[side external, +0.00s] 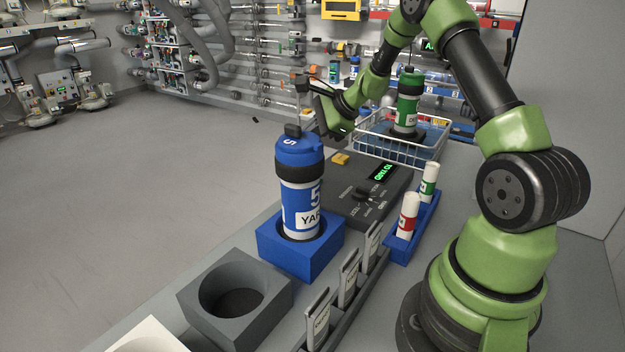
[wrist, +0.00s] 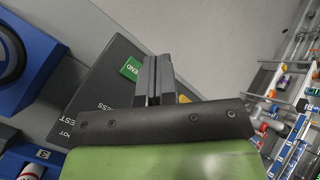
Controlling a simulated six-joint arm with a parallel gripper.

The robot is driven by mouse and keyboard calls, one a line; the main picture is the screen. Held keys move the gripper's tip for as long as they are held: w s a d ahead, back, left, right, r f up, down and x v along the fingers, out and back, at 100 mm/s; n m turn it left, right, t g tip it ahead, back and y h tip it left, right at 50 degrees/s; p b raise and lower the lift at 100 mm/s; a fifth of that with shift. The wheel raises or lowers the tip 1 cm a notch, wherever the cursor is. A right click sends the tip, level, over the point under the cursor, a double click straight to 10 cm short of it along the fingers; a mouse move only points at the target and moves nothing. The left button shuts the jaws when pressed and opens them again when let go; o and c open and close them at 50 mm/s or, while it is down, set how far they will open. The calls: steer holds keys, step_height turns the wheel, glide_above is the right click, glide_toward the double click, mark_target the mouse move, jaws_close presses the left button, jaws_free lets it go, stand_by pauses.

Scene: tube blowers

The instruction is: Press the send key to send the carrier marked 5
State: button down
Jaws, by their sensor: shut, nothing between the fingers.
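The blue carrier marked 5 (side external: 301,190) stands upright in a blue square holder (side external: 300,250); its edge shows at the left of the wrist view (wrist: 8,55). Beside it is a dark grey control panel (side external: 385,203) with a dial and a green lit display. The green send key (wrist: 131,68) shows on the panel in the wrist view; I cannot make it out in the side view. My gripper (wrist: 152,62) is shut and empty, its fingertips just right of the key in the wrist view. In the side view my gripper (side external: 303,86) is raised beyond the carrier, above the panel's height.
A yellow block (side external: 340,159) sits at the panel's far edge. A green carrier (side external: 407,100) stands in a wire basket (side external: 440,148). A blue rack (side external: 428,215) holds red and green markers. An empty grey holder (side external: 210,325) and upright labelled plates (side external: 348,278) are nearer.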

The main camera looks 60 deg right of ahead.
steer(key=shift+f, duration=4.3)
steer(key=shift+f, duration=0.1)
steer(key=shift+f, duration=0.3)
